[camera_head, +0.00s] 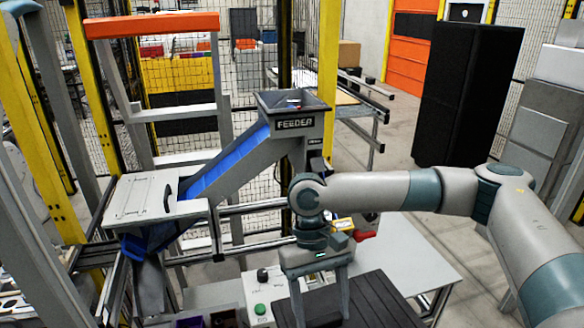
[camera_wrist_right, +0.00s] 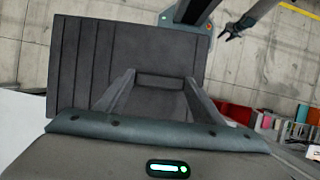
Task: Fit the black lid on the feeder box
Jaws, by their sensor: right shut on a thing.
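The black lid (camera_head: 378,302) is a dark, ribbed rectangular panel at the bottom of the head view. It fills much of the upper left of the right wrist view (camera_wrist_right: 95,50). My right gripper (camera_head: 320,308) is shut on the lid, its two fingers spread wide on it (camera_wrist_right: 160,82). The feeder box (camera_head: 295,122) is a grey hopper marked FEEDER, with an open top, farther back and apart from the lid. A small dark claw, apparently my left gripper (camera_wrist_right: 230,32), shows in the right wrist view; its finger gap is too small to judge.
A blue chute (camera_head: 228,160) slopes from the feeder down to a grey covered box (camera_head: 155,197) at left. A pale tabletop (camera_head: 415,260) lies near the lid. Yellow posts (camera_head: 328,70) and mesh fencing stand behind. A tall black cabinet (camera_head: 468,95) stands at right.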

